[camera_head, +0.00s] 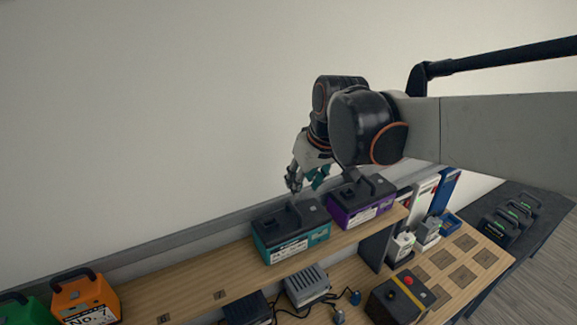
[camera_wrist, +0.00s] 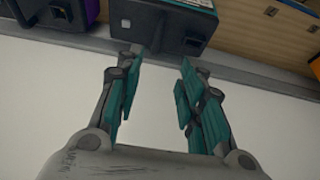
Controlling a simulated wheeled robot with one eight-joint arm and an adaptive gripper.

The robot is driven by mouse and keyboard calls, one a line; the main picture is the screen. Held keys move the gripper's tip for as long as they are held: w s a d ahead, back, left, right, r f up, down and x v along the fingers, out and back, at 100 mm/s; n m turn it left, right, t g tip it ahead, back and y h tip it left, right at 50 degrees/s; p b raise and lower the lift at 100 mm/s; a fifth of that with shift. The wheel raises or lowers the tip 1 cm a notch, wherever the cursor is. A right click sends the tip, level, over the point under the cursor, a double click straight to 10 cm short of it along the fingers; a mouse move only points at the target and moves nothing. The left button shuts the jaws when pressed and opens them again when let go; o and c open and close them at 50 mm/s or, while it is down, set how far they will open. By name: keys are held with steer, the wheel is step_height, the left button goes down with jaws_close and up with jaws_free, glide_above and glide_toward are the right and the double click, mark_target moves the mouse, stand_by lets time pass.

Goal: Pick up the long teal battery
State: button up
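The teal battery (camera_head: 291,231) stands on the wooden shelf in the head view, a dark-topped box with a black handle and a white label on its front. In the wrist view the same battery (camera_wrist: 172,22) shows its dark top at the upper middle, beyond my fingertips. My gripper (camera_head: 305,182) is behind and just above the battery in the head view, partly hidden by my wrist. In the wrist view my gripper (camera_wrist: 155,85) has its teal-padded fingers apart with nothing between them. A gap shows between the fingertips and the battery.
A purple battery (camera_head: 361,202) stands close to the right of the teal one. An orange battery (camera_head: 85,297) and a green one (camera_head: 22,311) are far left on the shelf. Bare shelf (camera_head: 195,282) lies between. A grey wall rises behind. Chargers and a control box (camera_head: 400,297) are below.

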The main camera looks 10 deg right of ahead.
glide_above(294, 207)
steer(key=s, duration=0.2)
steer(key=f, duration=0.7)
steer(key=shift+s+d+f, duration=0.15)
steer(key=shift+d+f, duration=0.05)
steer(key=shift+f, duration=0.2)
steer(key=x, duration=0.3)
steer(key=p+x, duration=0.1)
steer(key=shift+w+d+f, duration=0.15)
steer(key=shift+w+d, duration=0.05)
steer(key=shift+d, duration=0.05)
steer(key=shift+w+f, duration=0.1)
steer(key=shift+f, duration=0.3)
jaws_close()
steer(key=shift+r, duration=0.1)
